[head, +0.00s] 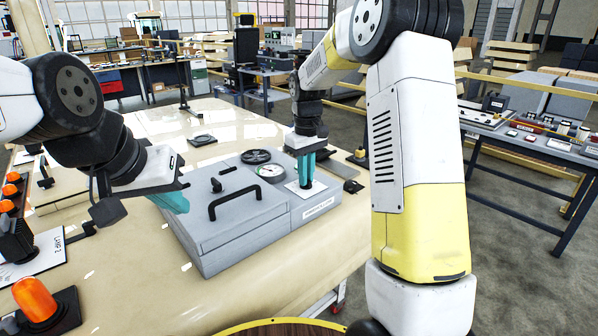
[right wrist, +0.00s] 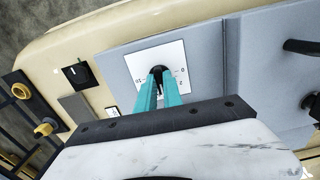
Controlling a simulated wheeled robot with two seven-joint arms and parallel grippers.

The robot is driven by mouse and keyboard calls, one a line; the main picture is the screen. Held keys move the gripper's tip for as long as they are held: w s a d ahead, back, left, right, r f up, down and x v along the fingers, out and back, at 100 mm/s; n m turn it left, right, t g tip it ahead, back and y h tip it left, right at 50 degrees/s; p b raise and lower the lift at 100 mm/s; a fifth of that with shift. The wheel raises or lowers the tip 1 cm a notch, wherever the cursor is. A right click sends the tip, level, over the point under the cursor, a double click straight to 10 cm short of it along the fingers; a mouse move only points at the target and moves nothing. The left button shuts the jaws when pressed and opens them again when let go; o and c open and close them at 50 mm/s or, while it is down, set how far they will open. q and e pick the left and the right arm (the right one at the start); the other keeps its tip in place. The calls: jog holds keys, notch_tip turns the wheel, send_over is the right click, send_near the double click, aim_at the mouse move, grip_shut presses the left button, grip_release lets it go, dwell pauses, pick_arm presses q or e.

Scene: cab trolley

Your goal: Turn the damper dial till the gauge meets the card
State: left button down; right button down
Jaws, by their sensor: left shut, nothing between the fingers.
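The grey damper box (head: 232,232) stands on the cream table. The round gauge (head: 270,171) on its top has a white face with some green; its needle is too small to read. The damper dial is a black knob (right wrist: 158,70) on a white square plate (right wrist: 138,62) with numbers around it. My right gripper (right wrist: 160,78) points down at the dial, its teal fingers on either side of the knob; it also shows in the head view (head: 305,184). My left gripper (head: 178,205) is shut and empty, beside the box's left side. I cannot make out the card.
A black handle (head: 248,189) stands up from the box lid. A round black vent (head: 256,156) sits behind the gauge. Orange lamps (head: 36,298) and a white labelled sheet (head: 42,256) are at the left. The table's front right is clear.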

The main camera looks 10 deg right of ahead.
jog(key=m, duration=0.3)
dwell(0.4)
jog(key=c, duration=1.5)
grip_release()
notch_tip(320, 180, up, 8)
jog(key=shift+f, duration=0.1)
